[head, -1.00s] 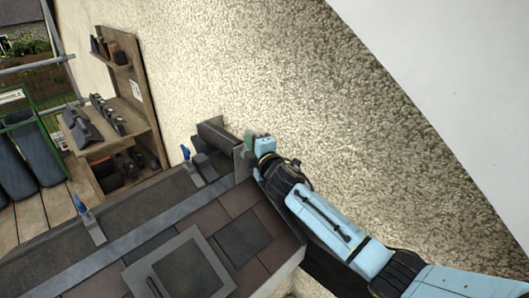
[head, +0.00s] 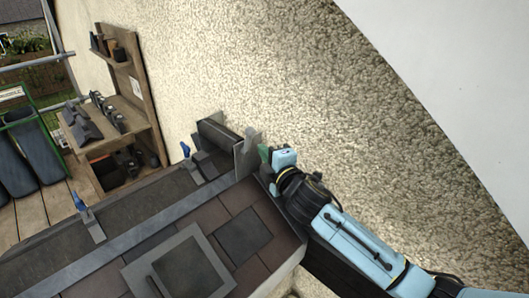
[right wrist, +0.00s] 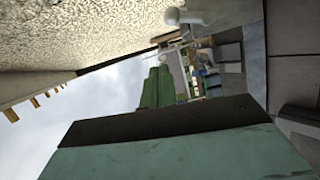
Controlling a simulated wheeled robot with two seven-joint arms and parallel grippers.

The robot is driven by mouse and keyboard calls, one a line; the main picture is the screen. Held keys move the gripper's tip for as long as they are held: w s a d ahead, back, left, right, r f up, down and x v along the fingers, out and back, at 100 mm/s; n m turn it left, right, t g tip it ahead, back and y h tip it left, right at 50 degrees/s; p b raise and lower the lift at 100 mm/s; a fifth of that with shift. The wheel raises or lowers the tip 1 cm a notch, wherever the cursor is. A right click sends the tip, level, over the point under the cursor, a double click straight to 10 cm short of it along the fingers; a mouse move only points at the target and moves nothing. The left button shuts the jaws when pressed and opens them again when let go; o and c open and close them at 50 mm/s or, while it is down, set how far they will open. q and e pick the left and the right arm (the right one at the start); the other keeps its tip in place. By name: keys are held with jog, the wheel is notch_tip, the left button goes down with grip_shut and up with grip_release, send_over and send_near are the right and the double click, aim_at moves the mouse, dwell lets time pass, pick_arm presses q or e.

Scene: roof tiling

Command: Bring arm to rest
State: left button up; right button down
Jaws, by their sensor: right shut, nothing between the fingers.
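My right arm comes in from the lower right in the head view. Its right gripper (head: 265,156) is shut and empty, with green fingers beside the upright metal plate (head: 246,151) at the roof's upper edge. A small gap seems to show between them. In the right wrist view, a broad green finger with a dark edge (right wrist: 165,125) fills the bottom. My left gripper is not in view.
The tiled roof (head: 215,210) has a framed skylight (head: 185,272) and blue-handled clamps (head: 84,207). A rough plaster wall (head: 300,75) rises behind the gripper. A wooden shelf (head: 140,100) with dark pieces stands at the left.

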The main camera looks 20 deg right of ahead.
jog(key=s+f+m+g+h, duration=0.2)
jog(key=s+f+m+g, duration=0.4)
jog(key=s+f+m, duration=0.5)
jog(key=s+f+m+g, duration=0.3)
jog(key=s+f+g, duration=0.1)
jog(key=s, duration=0.9)
jog(key=s+f+m+g, duration=0.2)
jog(key=s+f+g, duration=0.2)
jog(key=s, duration=0.9)
notch_tip(320, 180, down, 30)
jog(key=g+b, duration=0.1)
jog(key=b, duration=0.7)
jog(key=s+d+f+b, duration=0.2)
jog(key=s+f+b, duration=0.1)
jog(key=s+f, duration=0.6)
jog(key=s+d+f+g+b, duration=0.1)
jog(key=s+f+b, duration=0.2)
jog(key=s+f, duration=0.5)
notch_tip(320, 180, down, 6)
jog(key=shift+s+d+r+g, duration=0.25)
jog(key=shift+s+d+g, duration=0.05)
jog(key=shift+s+d, duration=0.1)
